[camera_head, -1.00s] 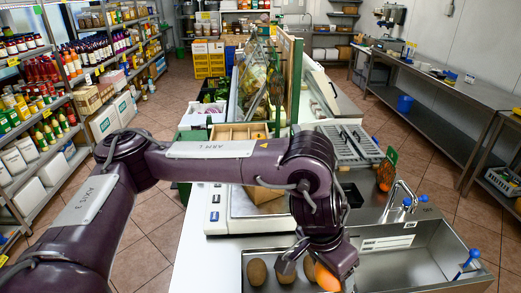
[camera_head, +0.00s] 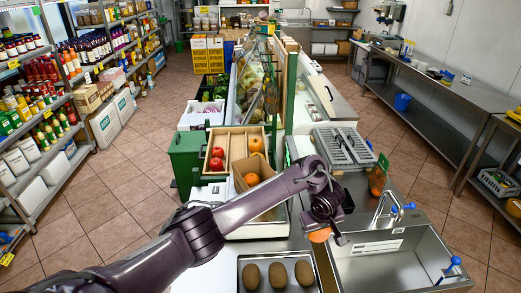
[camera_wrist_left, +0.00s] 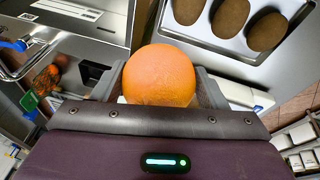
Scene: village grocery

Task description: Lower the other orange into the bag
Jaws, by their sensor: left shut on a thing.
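My left gripper (camera_head: 322,232) is shut on an orange (camera_head: 320,236), which sits between its fingers above the counter, near the kiwi tray and sink. In the left wrist view the orange (camera_wrist_left: 158,76) is held between the two fingers. The brown paper bag (camera_head: 262,166) stands open on the counter scale, left of and beyond the gripper. One orange (camera_head: 252,179) shows inside its opening. My right gripper is not in view.
A metal tray (camera_head: 243,262) with brown kiwis lies at the front, beside a steel sink (camera_head: 400,262) with a tap. A wooden crate (camera_head: 232,132) with red fruit and an orange stands behind the bag. A slotted rack lies to the right.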

